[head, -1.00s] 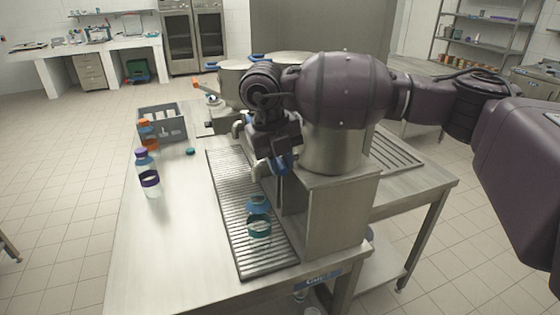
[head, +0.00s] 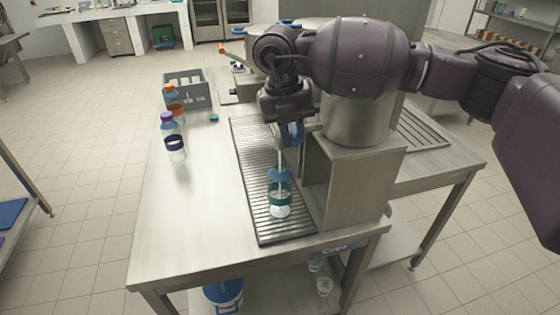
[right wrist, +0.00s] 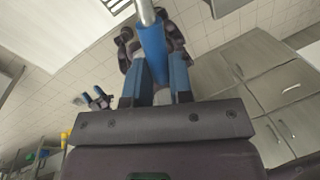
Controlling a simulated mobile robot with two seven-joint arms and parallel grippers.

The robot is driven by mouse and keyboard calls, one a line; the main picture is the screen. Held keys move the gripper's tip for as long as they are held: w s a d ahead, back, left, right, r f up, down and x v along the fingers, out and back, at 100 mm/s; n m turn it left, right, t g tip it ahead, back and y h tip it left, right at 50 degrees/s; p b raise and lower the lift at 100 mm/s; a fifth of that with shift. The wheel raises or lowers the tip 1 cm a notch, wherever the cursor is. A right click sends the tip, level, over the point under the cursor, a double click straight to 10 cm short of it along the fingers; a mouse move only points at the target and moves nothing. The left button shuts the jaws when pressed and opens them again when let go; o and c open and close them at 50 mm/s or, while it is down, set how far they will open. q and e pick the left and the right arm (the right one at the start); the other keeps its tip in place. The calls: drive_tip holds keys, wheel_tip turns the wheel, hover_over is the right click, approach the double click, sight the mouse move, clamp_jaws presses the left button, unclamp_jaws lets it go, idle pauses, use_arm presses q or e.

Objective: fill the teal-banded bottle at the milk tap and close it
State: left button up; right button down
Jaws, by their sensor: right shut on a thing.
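The teal-banded bottle (head: 280,196) stands upright and uncapped on the drip grate, under a tap at the front of the steel dispenser. A thin white stream (head: 281,157) runs from the tap into its blue neck piece (head: 280,174), and white liquid shows low in the bottle. My right gripper (head: 291,131) is at the tap above the bottle. In the right wrist view its fingers (right wrist: 158,72) are shut on a blue tap handle (right wrist: 152,45) with a metal rod. A small teal cap (head: 214,118) lies on the table left of the grate.
Bottles with purple (head: 175,148) and orange (head: 170,90) parts stand at the table's left side. A grey crate (head: 187,88) is behind them. The drip grate (head: 262,225) runs along the dispenser. The front left of the table is clear.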

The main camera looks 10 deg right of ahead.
drive_tip(key=a+m, duration=0.1)
drive_tip(key=w+a+m, duration=0.1)
drive_tip(key=m, duration=0.1)
drive_tip(key=shift+r+m+g, duration=0.1)
drive_tip(key=shift+m+g, duration=0.2)
idle(0.4)
drive_tip(key=shift+a+r, duration=0.1)
